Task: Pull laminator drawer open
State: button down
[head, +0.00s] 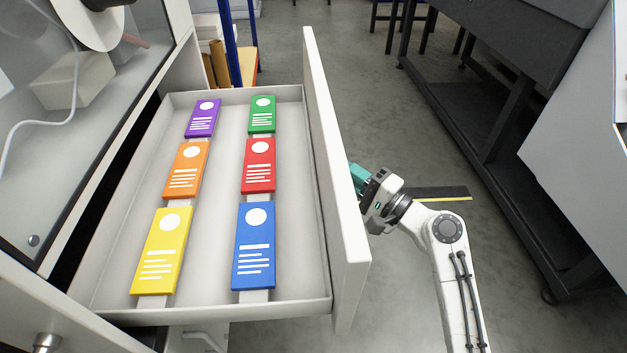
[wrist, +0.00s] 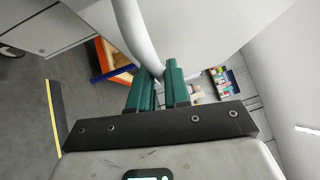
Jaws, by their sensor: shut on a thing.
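The laminator drawer is pulled well out of its cabinet, and its white front panel (head: 331,170) faces right. Several coloured packs lie in two rows inside, among them a yellow pack (head: 161,252) and a blue pack (head: 254,245). My gripper (head: 357,177) is at the outer side of the front panel, its green fingers partly hidden behind the panel's edge. In the wrist view, the pale curved handle (wrist: 136,36) runs down between the green fingers (wrist: 159,82), which are shut on it. The handle is hidden in the head view.
The cabinet with a glass panel (head: 85,90) stands on the left. A dark bench (head: 490,110) stands at the right. A black-and-yellow floor strip (head: 440,193) lies behind my arm. Open grey floor (head: 375,110) lies between the drawer and the bench.

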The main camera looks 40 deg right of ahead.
jog(key=shift+s+d+f+b, duration=0.1)
jog(key=shift+s+d+b, duration=0.05)
jog(key=shift+s+d, duration=0.75)
jog(key=shift+s+d+b, duration=0.15)
jog(key=shift+s+d, duration=0.4)
jog(key=shift+d, duration=0.5)
jog(key=c, duration=1.2)
grip_release()
jog(key=shift+o, duration=0.2)
jog(key=s+d+f+p, duration=0.1)
jog(key=s+p, duration=0.1)
jog(key=s, duration=0.8)
jog(key=shift+s+d+f, duration=0.15)
jog(key=shift+s+d, duration=0.15)
